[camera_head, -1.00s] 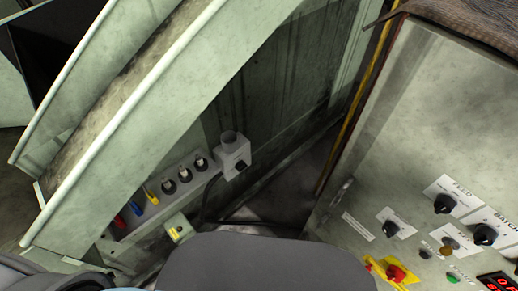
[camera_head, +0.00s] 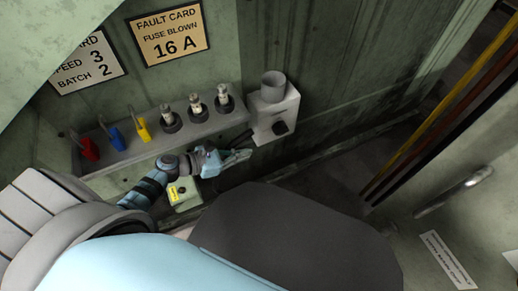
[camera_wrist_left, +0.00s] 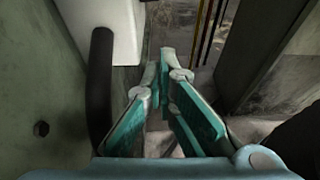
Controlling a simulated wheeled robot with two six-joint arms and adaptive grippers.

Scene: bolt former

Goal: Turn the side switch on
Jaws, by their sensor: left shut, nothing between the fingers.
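A grey box (camera_head: 273,112) with a cylinder on top is fixed to the green panel in the head view. My left gripper (camera_head: 246,155) is shut and empty, just below and left of the box, fingers pointing right. In the left wrist view the gripper (camera_wrist_left: 166,62) shows its fingertips together, with the pale box (camera_wrist_left: 104,28) at upper left. The knob is not visible there. My right gripper is not in view.
A small box with a yellow label (camera_head: 178,193) is below. A fault card (camera_head: 170,35) reads 16 A.

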